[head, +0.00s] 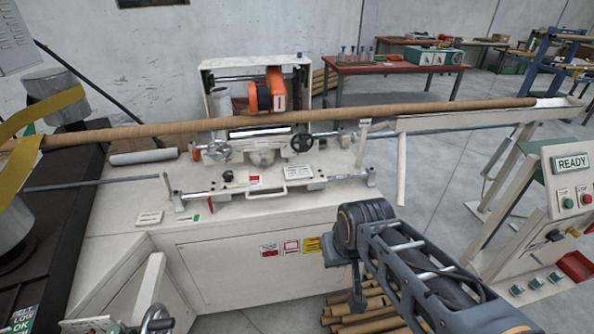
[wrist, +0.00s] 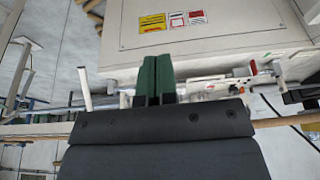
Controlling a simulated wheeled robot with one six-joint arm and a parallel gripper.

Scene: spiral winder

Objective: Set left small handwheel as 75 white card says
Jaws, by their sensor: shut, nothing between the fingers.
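Two small handwheels stand on the carriage of the winder in the head view: a silver one (head: 218,150) on the left and a black one (head: 302,142) on the right. Nothing touches either wheel. White cards sit on the carriage (head: 298,172) and on the bed at left (head: 149,218); their print is too small to read. My gripper (wrist: 157,62) shows in the wrist view with its green fingers together and empty. It is apart from the handwheels, in front of the machine. In the head view my arm reaches in from the lower right.
A long brown tube (head: 400,112) runs across the machine above the handwheels. A white bar handle (head: 280,192) juts from the carriage front. Brown tubes (head: 370,308) lie on the floor below my arm. A control panel (head: 570,180) reading READY stands at right.

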